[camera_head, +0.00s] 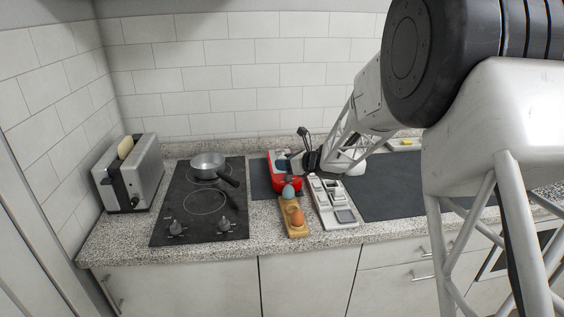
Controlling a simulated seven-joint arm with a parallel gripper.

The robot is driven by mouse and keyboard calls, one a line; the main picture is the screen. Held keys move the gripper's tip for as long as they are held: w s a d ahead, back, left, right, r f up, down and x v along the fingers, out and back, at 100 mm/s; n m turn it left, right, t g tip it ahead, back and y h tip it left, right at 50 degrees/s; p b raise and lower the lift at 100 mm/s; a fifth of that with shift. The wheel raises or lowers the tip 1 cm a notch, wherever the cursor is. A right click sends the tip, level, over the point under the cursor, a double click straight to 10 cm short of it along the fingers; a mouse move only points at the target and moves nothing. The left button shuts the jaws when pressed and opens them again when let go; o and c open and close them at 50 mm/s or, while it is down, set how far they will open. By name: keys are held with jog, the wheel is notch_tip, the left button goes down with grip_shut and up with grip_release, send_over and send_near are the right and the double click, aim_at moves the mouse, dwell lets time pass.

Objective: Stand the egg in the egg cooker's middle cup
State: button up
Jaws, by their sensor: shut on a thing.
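The red egg cooker (285,183) stands on the counter right of the cooktop. My gripper (297,164) reaches in from the right, at the cooker in this view. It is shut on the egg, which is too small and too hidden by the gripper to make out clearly. The cooker's cups, the middle one included, cannot be told apart here. I cannot tell whether the held egg touches the cooker.
A wooden egg holder (291,230) in front of the cooker bears a blue egg (288,192) and an orange-brown egg (297,217). A pale compartmented tray (327,208) lies right of it. A pan (208,163) is on the cooktop (170,205); a toaster (148,172) is further left.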

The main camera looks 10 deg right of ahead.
aim_at(284, 152)
jog(key=shift+d, duration=1.15)
jog(key=shift+w, duration=0.1)
jog(key=shift+w+a+f, duration=0.1)
jog(key=shift+w+f, duration=0.1)
jog(key=shift+w, duration=2.25)
jog(key=shift+w+f, duration=0.25)
jog(key=shift+w, duration=2.25)
jog(key=shift+w+a+f, duration=0.1)
jog(key=shift+w+f, duration=0.1)
jog(key=shift+w, duration=2.25)
jog(key=shift+w, duration=0.15)
jog(key=shift+w, duration=0.2)
jog(key=shift+w+f, duration=0.1)
jog(key=shift+f, duration=1.7)
jog(key=o, duration=0.9)
jog(key=shift+d, duration=0.15)
